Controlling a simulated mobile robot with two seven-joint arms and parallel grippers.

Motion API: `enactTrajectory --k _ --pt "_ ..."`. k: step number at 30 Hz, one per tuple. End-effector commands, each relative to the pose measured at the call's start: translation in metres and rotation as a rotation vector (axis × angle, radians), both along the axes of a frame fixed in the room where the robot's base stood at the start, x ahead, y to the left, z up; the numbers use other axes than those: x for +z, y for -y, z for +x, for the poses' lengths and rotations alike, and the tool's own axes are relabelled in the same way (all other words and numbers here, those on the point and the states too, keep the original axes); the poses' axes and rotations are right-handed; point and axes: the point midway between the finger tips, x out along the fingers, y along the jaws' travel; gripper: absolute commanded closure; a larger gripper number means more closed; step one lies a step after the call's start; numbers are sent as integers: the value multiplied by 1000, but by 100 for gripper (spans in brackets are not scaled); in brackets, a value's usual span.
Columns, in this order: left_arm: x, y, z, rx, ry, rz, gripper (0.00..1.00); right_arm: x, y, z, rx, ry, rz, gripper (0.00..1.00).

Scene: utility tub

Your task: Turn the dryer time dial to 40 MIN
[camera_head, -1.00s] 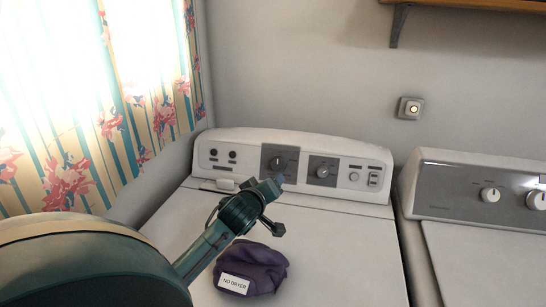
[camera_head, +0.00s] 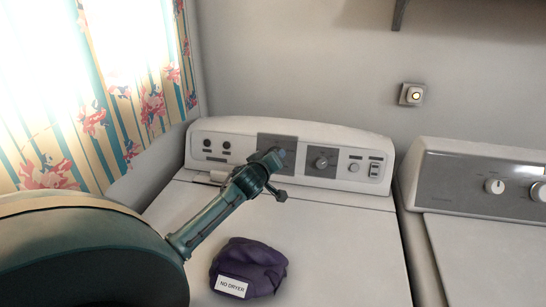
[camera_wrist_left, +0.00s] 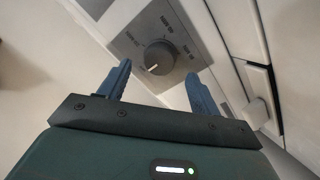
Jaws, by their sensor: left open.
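A dark round dial (camera_wrist_left: 158,57) on a grey plate shows in the left wrist view, its white pointer mark toward the lower left. The lettering around it is too blurred to read. My left gripper (camera_wrist_left: 158,88) is open, with one blue fingertip on each side of the dial in the picture; contact cannot be told. In the head view my left gripper (camera_head: 278,168) is at the left grey plate (camera_head: 276,141) of the left machine's control panel and hides the dial there. My right gripper is not in view.
A purple cloth bundle (camera_head: 258,262) labelled NO DRYER lies on the machine's top. Another machine (camera_head: 480,235) stands to the right.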

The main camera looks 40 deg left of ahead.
Motion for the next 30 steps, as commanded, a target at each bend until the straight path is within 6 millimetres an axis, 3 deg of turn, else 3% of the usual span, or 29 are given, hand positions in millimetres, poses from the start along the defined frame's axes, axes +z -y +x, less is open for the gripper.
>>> enactTrajectory --k 9,22,30 --pt "-10 -16 32 2 1 -1 36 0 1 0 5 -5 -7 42" --pt "-13 -19 37 0 0 0 36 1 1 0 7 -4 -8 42" --pt "-13 -18 36 0 0 0 58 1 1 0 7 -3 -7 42"
